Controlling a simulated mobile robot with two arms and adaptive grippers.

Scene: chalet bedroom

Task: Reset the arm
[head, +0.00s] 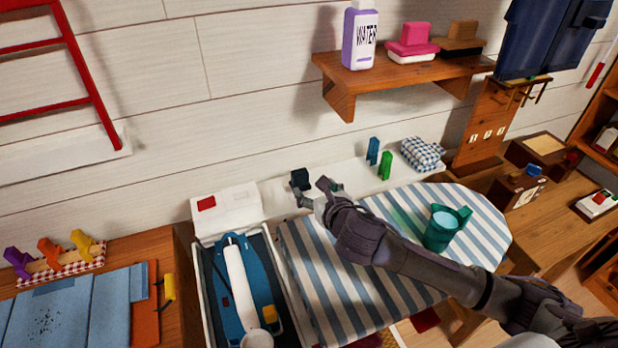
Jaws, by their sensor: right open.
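My right arm comes in from the lower right and reaches over a blue-and-white striped ironing surface (330,299). My right gripper (313,194) is open, at the back edge of that surface. A small dark block-like thing (300,179) shows just behind its fingers; I cannot tell whether they touch. The gripper holds nothing that I can make out. My left gripper is not in view.
Blue (373,151) and green (386,165) clips stand on the white ledge beside a checked cloth (423,154). A wooden shelf (400,72) juts from the wall above.

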